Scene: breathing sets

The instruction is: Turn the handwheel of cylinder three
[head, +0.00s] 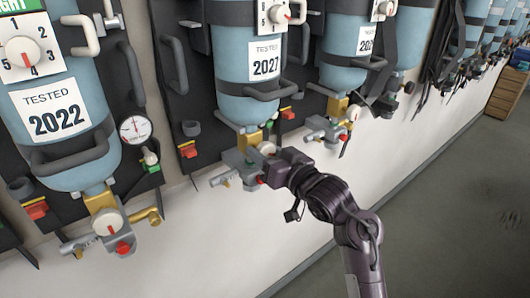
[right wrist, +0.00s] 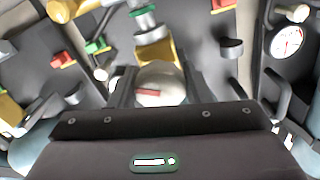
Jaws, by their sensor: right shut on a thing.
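My right gripper (head: 270,166) reaches up to the valve under the blue cylinder tagged 2027 (head: 248,45). In the right wrist view its two dark fingers (right wrist: 158,84) stand on either side of a round whitish handwheel (right wrist: 160,90) with a red mark, and are shut on it. In the head view the gripper mostly hides this handwheel (head: 267,148). A brass valve body (right wrist: 155,52) lies just beyond it. The cylinder tagged 2022 (head: 62,110) hangs at the left, with its own whitish handwheel (head: 107,223) uncovered. My left gripper is not in view.
More blue cylinders, such as one at the right (head: 349,35), hang along the white wall. A pressure gauge (head: 134,129) is beside the left cylinder. Grey valve fittings (head: 327,127) jut out nearby. The floor (head: 450,200) at the right is clear.

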